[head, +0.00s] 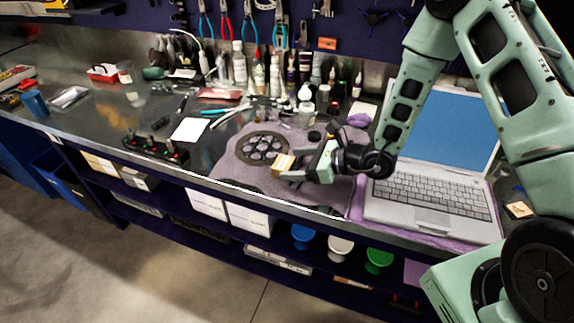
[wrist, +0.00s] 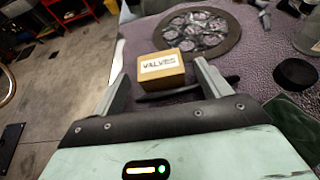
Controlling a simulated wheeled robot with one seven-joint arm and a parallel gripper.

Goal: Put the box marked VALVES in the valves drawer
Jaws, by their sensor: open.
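The small tan box marked VALVES (wrist: 162,72) lies on the purple cloth, its white label facing my gripper (wrist: 160,84) in the wrist view. The box (head: 283,162) also shows in the head view, at the tip of my gripper (head: 291,172), near the bench's front edge. My gripper is open, with one finger to each side of the box in the picture. The box sits at or just beyond the fingertips; I cannot tell whether either finger touches it. No drawer marked for valves can be made out.
A round sprocket-like part (head: 263,148) lies just behind the box. A laptop (head: 432,190) stands to the right, with another small box (head: 519,209) beyond it. Bottles and tools line the back. A black tray (head: 155,150) is left.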

